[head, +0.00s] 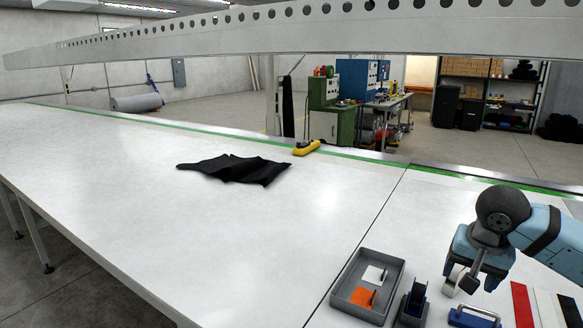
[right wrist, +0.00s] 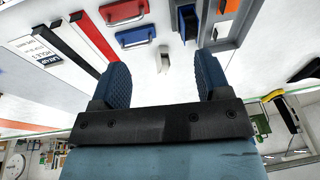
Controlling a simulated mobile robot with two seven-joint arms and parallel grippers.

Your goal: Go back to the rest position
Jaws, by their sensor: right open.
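My right gripper (head: 465,283) hangs over the right part of the white table (head: 270,235), fingers pointing down, near the front-right items. In the right wrist view its two blue ridged fingers (right wrist: 162,78) stand wide apart with nothing held between them. A small pale block (right wrist: 162,58) shows on the table beyond the gap, apart from the fingers. My left gripper is not in view.
A grey tray (head: 390,257) with orange and white pieces, a blue-black dispenser (head: 413,304) and a blue handled block (head: 471,318) lie near my right gripper. Red strip (head: 522,305) lies at right. Black cloth (head: 235,168) and yellow tool (head: 306,147) lie farther back. Table's left is clear.

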